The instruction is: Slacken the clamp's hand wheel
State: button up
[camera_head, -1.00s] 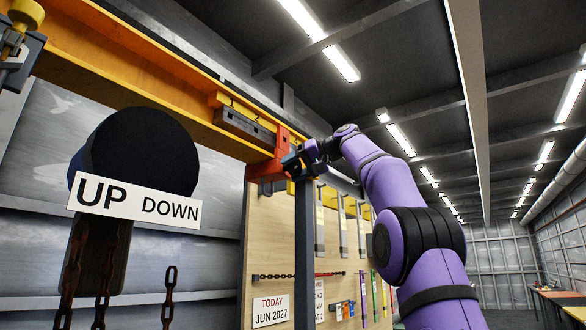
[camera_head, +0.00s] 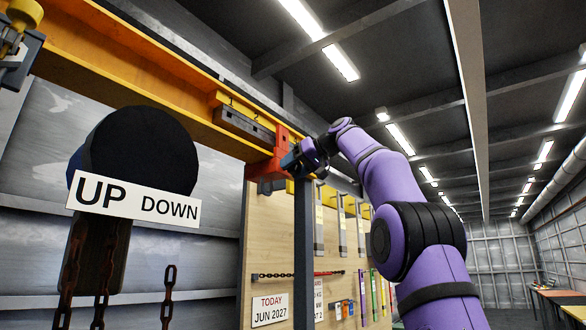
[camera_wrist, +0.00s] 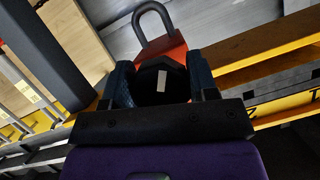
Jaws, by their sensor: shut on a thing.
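The red clamp (camera_head: 283,142) hangs on the yellow beam in the head view. Its red body (camera_wrist: 172,48) and a grey shackle (camera_wrist: 152,20) show ahead of my gripper in the wrist view. The hand wheel (camera_wrist: 148,81) is black with a white mark on its face. It sits between my dark blue fingers. My gripper (camera_wrist: 161,84) is shut on the wheel, one finger on each side. In the head view my gripper (camera_head: 292,161) reaches the clamp from the right and hides the wheel.
The yellow beam (camera_head: 170,100) runs along the upper left. A dark post (camera_head: 304,245) stands just below the gripper. Behind it is a wooden board (camera_head: 265,225) with hanging tools. A black round unit with an UP DOWN sign (camera_head: 135,203) and chains hangs at left.

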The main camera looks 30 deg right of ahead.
jog(key=shift+f, duration=0.1)
jog(key=o, duration=0.9)
jog(key=shift+d, duration=0.1)
jog(key=shift+s, duration=0.1)
jog(key=v, duration=1)
jog(key=shift+s+d, duration=0.15)
jog(key=shift+s, duration=0.1)
